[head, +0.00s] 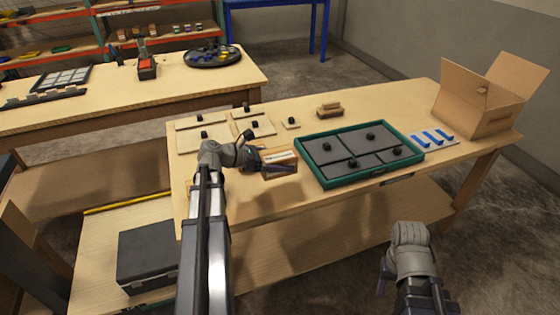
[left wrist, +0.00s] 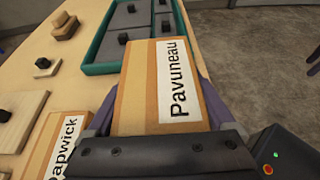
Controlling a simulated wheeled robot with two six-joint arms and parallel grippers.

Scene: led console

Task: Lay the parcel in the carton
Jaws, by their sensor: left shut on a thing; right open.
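My left gripper (head: 268,160) is shut on a brown parcel (left wrist: 138,88) with a white label reading "Pavuneau", near the table's front edge. A second parcel (left wrist: 62,138), its label partly cut off and ending in "apwick", shows beside the held one in the left wrist view. In the head view the two are small and hard to tell apart. The open carton (head: 478,112) stands at the table's right end with its flaps raised, well to the right of the left gripper; its inside is mostly hidden. My right gripper (head: 384,272) is open and empty, low in front of the table.
A green-rimmed tray (head: 312,177) with dark knobbed panels lies between the left gripper and the carton. A blue-marked rack (head: 434,139) sits before the carton. Knobbed wooden boards (head: 203,119) and a small wooden block (head: 329,110) lie towards the back.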

